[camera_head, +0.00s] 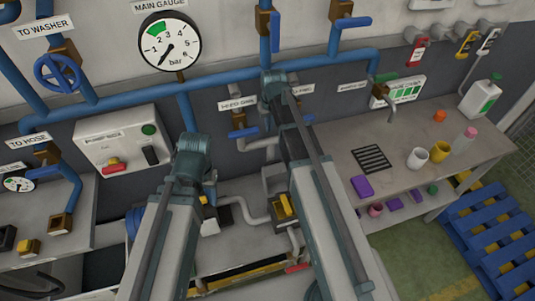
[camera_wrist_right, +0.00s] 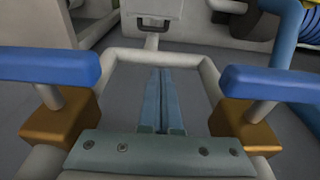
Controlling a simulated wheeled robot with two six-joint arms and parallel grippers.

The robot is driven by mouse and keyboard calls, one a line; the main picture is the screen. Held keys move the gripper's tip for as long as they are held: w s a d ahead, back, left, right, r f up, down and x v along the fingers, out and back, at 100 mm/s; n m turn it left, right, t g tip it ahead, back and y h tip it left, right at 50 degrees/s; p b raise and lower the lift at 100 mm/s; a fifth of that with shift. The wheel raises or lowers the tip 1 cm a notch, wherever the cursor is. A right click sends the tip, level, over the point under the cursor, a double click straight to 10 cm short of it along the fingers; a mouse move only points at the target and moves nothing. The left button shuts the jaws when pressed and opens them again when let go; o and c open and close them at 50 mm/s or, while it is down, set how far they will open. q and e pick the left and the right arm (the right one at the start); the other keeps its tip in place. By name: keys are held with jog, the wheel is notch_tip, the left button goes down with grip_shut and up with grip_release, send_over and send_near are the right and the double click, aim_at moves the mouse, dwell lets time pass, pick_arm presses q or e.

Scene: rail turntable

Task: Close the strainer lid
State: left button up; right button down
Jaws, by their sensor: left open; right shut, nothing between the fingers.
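A pale panel with a dark handle (camera_wrist_right: 152,22) stands at the top of the right wrist view, and looks like the strainer lid. In the head view a grey upright panel (camera_head: 275,179) near the middle, partly behind my right arm, may be the same part; I cannot tell its angle. My right gripper (camera_wrist_right: 161,75) is shut and empty, its fingers over a pale pipe loop and apart from the panel. My right arm hides this gripper in the head view. My left arm reaches up left of it, its gripper hidden.
Two blue valve handles (camera_wrist_right: 48,65) (camera_wrist_right: 258,78) flank my right gripper closely. A box with a yellow lever (camera_head: 285,206) sits beside my right arm. Blue pipes (camera_head: 225,76) cross the wall. The right bench holds cups (camera_head: 418,158) and a black grate (camera_head: 371,158).

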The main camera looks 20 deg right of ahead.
jog(key=shift+s+r, duration=0.1)
jog(key=w+f+b, duration=0.3)
jog(key=f+b, duration=1.7)
jog(key=s, duration=0.2)
jog(key=s+r+p, duration=0.1)
jog(key=shift+s, duration=0.35)
jog(key=shift+s+r+t, duration=0.25)
jog(key=shift+s+t, duration=0.25)
jog(key=shift+s, duration=0.1)
